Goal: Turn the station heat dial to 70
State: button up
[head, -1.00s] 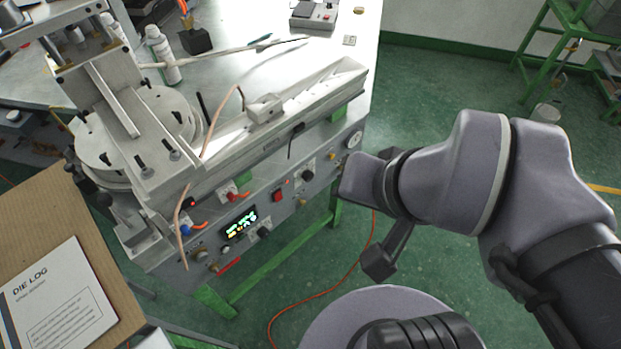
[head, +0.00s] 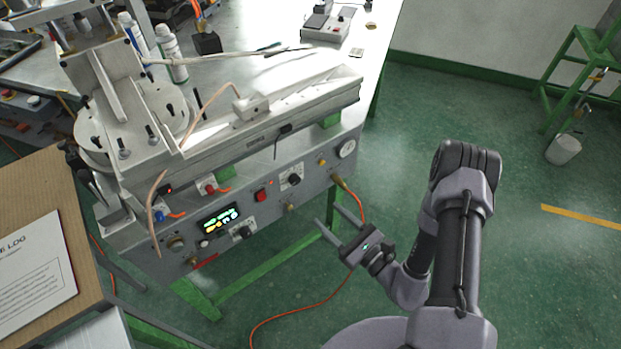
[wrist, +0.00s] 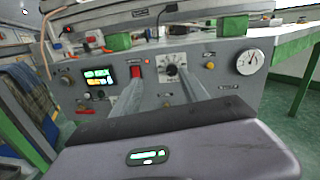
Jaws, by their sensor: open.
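A black dial on a white scale plate (head: 294,180) sits on the grey station's front panel. In the wrist view this dial (wrist: 172,71) is ahead, near the right fingertip. Its scale figures are too small to read. A second black knob (head: 245,232) sits by the lit display; it also shows in the wrist view (wrist: 99,95). I cannot read which knob is labelled heat. My gripper (head: 328,214) is open and empty, in front of and below the panel's right part. In the wrist view its fingers (wrist: 162,82) point at the panel, apart from the dial.
A red switch (head: 261,196) is left of the dial, and a round gauge (head: 347,149) is right of it. An orange cable (head: 358,205) hangs from the panel beside my gripper. A cardboard-coloured board with a log sheet (head: 38,262) is at left.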

notch_tip(320, 180, down, 3)
jog(key=d+m+h, duration=0.1)
jog(key=h, duration=0.1)
jog(key=b, duration=0.4)
send_near(297, 182)
jog(key=shift+t, duration=0.4)
jog(key=x, duration=0.8)
jog(key=shift+w+a+f, duration=0.1)
jog(key=shift+a+f, duration=0.15)
jog(key=shift+a, duration=0.05)
grip_shut()
